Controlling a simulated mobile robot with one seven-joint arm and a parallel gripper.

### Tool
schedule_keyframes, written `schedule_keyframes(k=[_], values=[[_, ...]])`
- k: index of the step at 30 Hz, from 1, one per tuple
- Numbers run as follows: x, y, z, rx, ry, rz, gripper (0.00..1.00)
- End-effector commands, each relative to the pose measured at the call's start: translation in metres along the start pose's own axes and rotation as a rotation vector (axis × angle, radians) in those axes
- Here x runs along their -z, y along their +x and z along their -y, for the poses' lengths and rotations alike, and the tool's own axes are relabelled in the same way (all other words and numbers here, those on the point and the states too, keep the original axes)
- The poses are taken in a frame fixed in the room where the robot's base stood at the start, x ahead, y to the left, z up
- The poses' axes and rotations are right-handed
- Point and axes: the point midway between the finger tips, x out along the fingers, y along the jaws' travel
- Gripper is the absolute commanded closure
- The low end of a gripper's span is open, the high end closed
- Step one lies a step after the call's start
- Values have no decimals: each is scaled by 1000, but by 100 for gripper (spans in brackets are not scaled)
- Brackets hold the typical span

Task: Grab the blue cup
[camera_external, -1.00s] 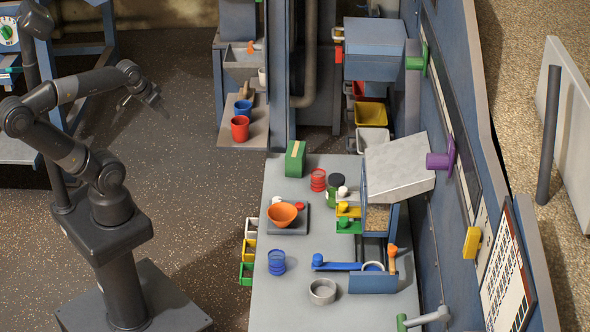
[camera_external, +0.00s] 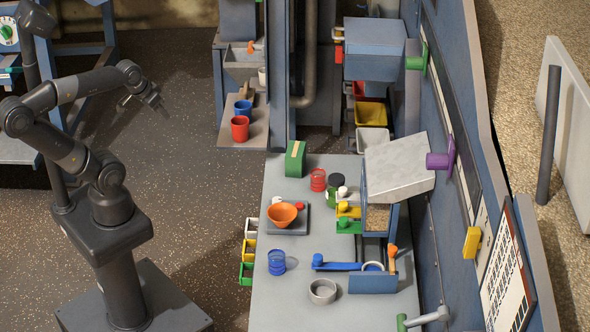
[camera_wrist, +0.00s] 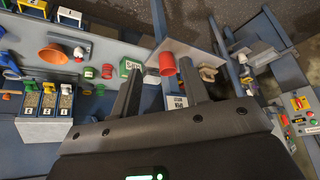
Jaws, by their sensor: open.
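A blue cup (camera_external: 243,108) stands upright behind a red cup (camera_external: 240,129) on a low shelf at the upper middle of the external view. Another blue, ribbed cup-like container (camera_external: 277,262) stands on the grey table. My gripper (camera_external: 157,103) is raised over the floor, left of the shelf and apart from both blue things. In the wrist view, my gripper (camera_wrist: 159,66) has its two fingers spread, with nothing held. The red cup (camera_wrist: 167,63) shows between and beyond the fingertips. I cannot clearly make out the blue cup in the wrist view.
A blue upright frame (camera_external: 281,80) borders the shelf's right. The floor between my arm and the shelf is clear.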

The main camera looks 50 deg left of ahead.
Motion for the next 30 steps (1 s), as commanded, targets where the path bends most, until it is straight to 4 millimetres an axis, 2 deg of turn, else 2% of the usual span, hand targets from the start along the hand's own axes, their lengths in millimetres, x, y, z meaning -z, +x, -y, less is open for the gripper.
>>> schedule_keyframes(k=[2, 18, 26, 30], values=[[0, 0, 0, 0, 0, 0, 58], [0, 0, 0, 0, 0, 0, 16], [3, 1, 0, -2, -4, 1, 16], [23, 9, 3, -14, -32, 8, 16]])
